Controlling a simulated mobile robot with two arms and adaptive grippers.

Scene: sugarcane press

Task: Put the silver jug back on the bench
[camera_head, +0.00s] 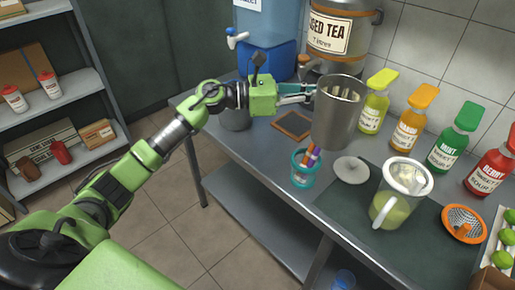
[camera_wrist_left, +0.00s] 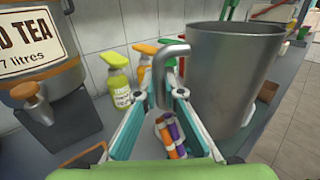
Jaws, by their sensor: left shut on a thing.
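The silver jug (camera_head: 338,115) is upright at the bench (camera_head: 240,150), in front of the bottles. My left gripper (camera_head: 298,92) is shut on the jug's handle at its left side. In the left wrist view the jug (camera_wrist_left: 235,75) fills the right half, and its bent handle (camera_wrist_left: 163,72) stands between my left fingers (camera_wrist_left: 164,97). The jug seems to hang a little above the bench top, but its base contact is not clear. My right gripper is not in view.
A teal cup of markers (camera_head: 302,173) stands close in front of the jug. Syrup bottles (camera_head: 410,123) line the wall. A tea urn (camera_head: 338,38) stands behind.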

